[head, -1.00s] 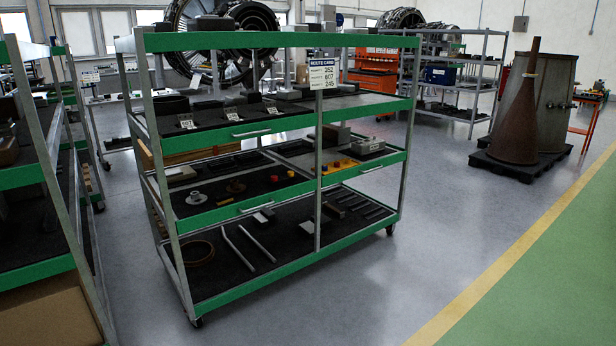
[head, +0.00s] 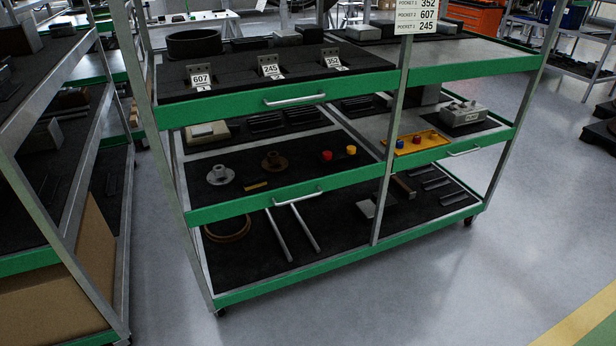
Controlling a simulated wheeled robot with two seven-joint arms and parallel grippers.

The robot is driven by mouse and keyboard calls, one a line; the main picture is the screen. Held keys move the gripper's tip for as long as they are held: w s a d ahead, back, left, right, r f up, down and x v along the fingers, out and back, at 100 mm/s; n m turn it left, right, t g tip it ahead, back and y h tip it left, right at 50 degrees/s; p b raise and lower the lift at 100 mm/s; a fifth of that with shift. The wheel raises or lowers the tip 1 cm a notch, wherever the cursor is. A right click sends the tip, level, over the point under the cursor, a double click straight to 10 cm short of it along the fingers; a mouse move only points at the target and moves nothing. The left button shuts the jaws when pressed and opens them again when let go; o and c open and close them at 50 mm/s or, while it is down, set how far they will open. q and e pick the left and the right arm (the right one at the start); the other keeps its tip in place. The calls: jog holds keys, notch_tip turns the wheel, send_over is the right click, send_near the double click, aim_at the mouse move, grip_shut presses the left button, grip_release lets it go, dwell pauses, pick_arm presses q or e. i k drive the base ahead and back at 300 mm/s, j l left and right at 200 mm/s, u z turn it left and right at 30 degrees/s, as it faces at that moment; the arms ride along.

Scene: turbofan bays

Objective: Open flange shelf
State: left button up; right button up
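A green-edged metal rack cart stands ahead in the head view. Its middle-left shelf (head: 262,202) has a black mat and a silver bar handle (head: 299,197) on its green front. A silver flange (head: 221,175) and a brown flange (head: 273,161) lie on this shelf. The shelf's front looks in line with the cart's frame. The upper-left shelf (head: 240,107) has its own handle (head: 294,100) and number tags 607, 245 and 352. Neither of my grippers shows.
The lower deck holds a ring (head: 227,228), rods and blocks. The middle-right shelf carries a yellow tray (head: 420,143) and a grey box (head: 462,114). Another rack (head: 66,200) stands close on the left. The grey floor (head: 420,290) is clear in front and right.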

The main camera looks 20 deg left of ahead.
aim_at(300, 135)
jog(key=i+j+z, duration=0.2)
jog(key=i, duration=0.35)
jog(key=i+j+z, duration=0.2)
jog(key=i, duration=0.3)
